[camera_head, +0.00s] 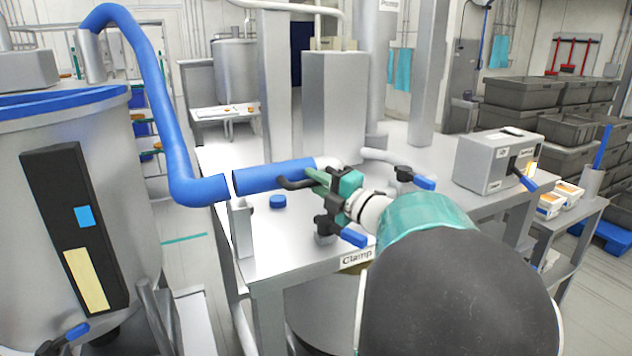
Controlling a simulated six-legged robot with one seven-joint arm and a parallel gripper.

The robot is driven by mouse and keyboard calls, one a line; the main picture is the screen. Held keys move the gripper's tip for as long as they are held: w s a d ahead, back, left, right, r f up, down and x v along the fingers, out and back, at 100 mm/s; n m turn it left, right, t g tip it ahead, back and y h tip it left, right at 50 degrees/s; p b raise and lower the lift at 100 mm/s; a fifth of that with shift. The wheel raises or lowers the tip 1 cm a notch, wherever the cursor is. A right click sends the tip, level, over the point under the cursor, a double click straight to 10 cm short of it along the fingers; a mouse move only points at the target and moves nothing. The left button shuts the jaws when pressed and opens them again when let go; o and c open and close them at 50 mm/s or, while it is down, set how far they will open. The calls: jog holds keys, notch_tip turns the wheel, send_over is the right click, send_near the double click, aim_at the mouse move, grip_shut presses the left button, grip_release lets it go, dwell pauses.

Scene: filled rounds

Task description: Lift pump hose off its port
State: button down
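The blue pump hose (165,115) arches from the top of the tank at left and drops to the work table. Its lower run ends in a straight blue section (272,176), with a thin pale line between the two. The straight section meets a pale curved pipe end (327,163), likely the port, partly hidden behind my gripper. My gripper (302,180), teal with dark parts, reaches in from the lower right. Its fingertips are close beside the right end of the straight section. Contact and finger gap cannot be made out.
A black clamp with a blue lever (350,237) stands below my gripper at the table edge, by a "Clamp" label (357,257). Another blue-levered fitting (420,182) stands to the right. A blue cap (277,201) lies on the table (285,235). A grey box (497,160) stands at right.

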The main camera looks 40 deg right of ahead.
jog(key=shift+r, duration=0.1)
jog(key=shift+r+n, duration=0.6)
jog(key=shift+r, duration=0.2)
jog(key=a+r+n+g, duration=0.1)
jog(key=r+n, duration=0.1)
jog(key=r, duration=0.1)
jog(key=a+r+n+g, duration=0.1)
jog(key=r+n, duration=0.1)
jog(key=r, duration=0.1)
jog(key=w+a+r+n, duration=0.1)
jog(key=r, duration=0.2)
jog(key=shift+a+n+g, duration=0.4)
jog(key=shift+w+a+r+n, duration=0.2)
jog(key=shift+a+r+n, duration=0.3)
jog(key=shift+a+r, duration=0.1)
jog(key=c, duration=1.4)
grip_release()
jog(key=shift+o, duration=0.2)
